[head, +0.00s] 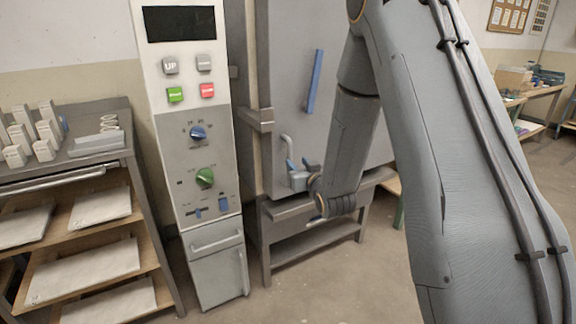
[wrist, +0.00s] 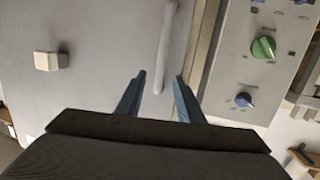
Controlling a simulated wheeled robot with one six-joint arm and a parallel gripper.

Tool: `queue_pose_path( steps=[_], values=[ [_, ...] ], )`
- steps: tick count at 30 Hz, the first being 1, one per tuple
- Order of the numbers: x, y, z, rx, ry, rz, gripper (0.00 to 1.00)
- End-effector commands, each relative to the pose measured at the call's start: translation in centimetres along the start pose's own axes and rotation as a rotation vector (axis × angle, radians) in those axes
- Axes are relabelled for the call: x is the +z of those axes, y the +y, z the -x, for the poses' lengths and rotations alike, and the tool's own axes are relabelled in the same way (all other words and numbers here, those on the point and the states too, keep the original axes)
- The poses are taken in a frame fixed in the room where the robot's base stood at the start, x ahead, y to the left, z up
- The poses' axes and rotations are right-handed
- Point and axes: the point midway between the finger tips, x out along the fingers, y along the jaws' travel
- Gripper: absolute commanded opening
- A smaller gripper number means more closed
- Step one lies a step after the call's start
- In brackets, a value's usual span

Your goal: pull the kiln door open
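The kiln door (head: 290,60) is a large flat grey panel right of the control column in the head view. It fills much of the wrist view (wrist: 80,30) and appears shut. A pale grey bar handle (head: 286,142) stands on its lower left part. In the wrist view the handle (wrist: 167,45) comes down from the top edge and ends between the fingers. My gripper (head: 299,164) is open, its two blue-grey fingers spread either side of the handle's line in the wrist view (wrist: 160,80). I cannot tell whether a finger touches the handle.
A blue bar (head: 314,82) is fixed higher on the door. The control column (head: 190,110) with knobs and buttons stands close on the left. A rack (head: 130,165) with boards is farther left. My arm covers the door's right part. Some floor (head: 325,285) is clear in front.

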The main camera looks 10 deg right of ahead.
Motion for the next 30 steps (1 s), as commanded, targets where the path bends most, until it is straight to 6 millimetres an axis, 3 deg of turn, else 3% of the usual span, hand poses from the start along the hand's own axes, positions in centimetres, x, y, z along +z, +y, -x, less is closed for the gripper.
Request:
queue_pose_path(
  steps=[1, 10, 21, 30],
  values=[
    [0.6, 0.0, -0.7, -0.006, 0.039, -0.001, 0.34],
    [-0.2, -0.1, -2.6, -0.019, 0.131, -0.003, 0.34],
    [-0.8, -0.3, -7.8, -0.019, 0.129, -0.004, 0.34],
    [-0.9, -0.3, -9.0, -0.018, 0.127, -0.004, 0.34]
  ],
)
